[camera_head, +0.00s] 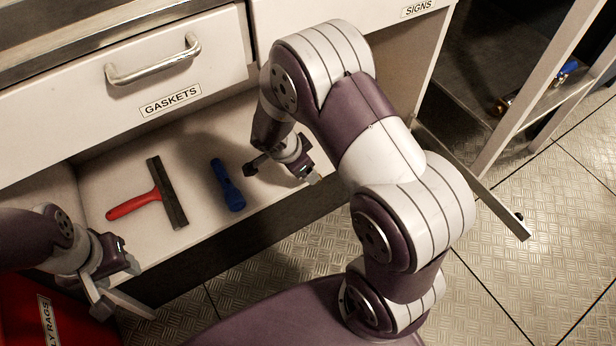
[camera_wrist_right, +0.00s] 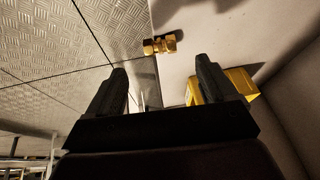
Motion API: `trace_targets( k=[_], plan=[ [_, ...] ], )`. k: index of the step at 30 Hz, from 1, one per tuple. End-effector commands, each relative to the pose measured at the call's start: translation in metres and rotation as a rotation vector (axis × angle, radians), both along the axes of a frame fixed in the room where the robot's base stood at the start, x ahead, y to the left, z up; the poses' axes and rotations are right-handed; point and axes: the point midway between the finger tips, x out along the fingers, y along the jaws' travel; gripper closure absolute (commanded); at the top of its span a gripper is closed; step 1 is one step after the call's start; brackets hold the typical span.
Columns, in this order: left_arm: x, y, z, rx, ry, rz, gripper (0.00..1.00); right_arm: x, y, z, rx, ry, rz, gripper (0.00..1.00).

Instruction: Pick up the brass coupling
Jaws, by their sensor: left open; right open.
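The brass coupling (camera_wrist_right: 160,45) lies on the pale shelf surface near its edge in the right wrist view, beyond the fingertips and roughly between them. I cannot make it out in the head view, where my right arm covers part of the shelf. My right gripper (camera_wrist_right: 162,72) is open and empty, with the coupling apart from both fingers. In the head view my right gripper (camera_head: 283,172) is low over the open shelf (camera_head: 105,180), to the right of the blue tool. My left gripper (camera_head: 124,304) is open and empty at the lower left, in front of the cabinet.
A red-handled squeegee (camera_head: 150,198) and a blue tool (camera_head: 227,185) lie on the shelf. A yellow object (camera_wrist_right: 236,84) is partly behind the right finger in the wrist view. The GASKETS drawer (camera_head: 210,75) is above. A red rag bin (camera_head: 20,310) stands lower left.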

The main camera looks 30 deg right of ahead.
Motion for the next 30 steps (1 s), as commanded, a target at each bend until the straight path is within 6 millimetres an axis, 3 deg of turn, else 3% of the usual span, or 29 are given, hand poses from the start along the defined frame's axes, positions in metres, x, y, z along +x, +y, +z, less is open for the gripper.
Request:
trace_targets(
  k=[1,8,15,22,27,28,30],
  plan=[
    [0.0,0.0,-0.019,0.0,0.0,0.0,0.5,0.002,-0.004,-0.02,0.0,0.0,-0.002,0.15],
    [0.0,0.0,-0.032,0.0,-0.001,0.0,0.5,0.006,-0.013,-0.037,-0.001,-0.001,-0.001,0.15],
    [0.0,0.0,-0.069,0.0,-0.001,0.0,0.5,0.012,-0.028,-0.078,0.0,-0.001,-0.003,0.15],
    [0.0,0.0,-0.065,0.0,-0.001,0.0,0.5,0.013,-0.03,-0.075,-0.001,0.0,0.0,0.15],
    [0.0,0.0,-0.065,0.0,-0.001,0.0,0.5,0.013,-0.03,-0.075,-0.001,0.001,0.0,0.7],
    [0.0,0.0,-0.065,0.0,-0.001,0.0,0.5,0.013,-0.03,-0.075,-0.001,0.001,0.0,0.77],
    [0.0,0.0,-0.065,0.0,-0.001,0.0,0.5,0.013,-0.03,-0.074,-0.001,0.001,0.0,0.77]
  ],
)
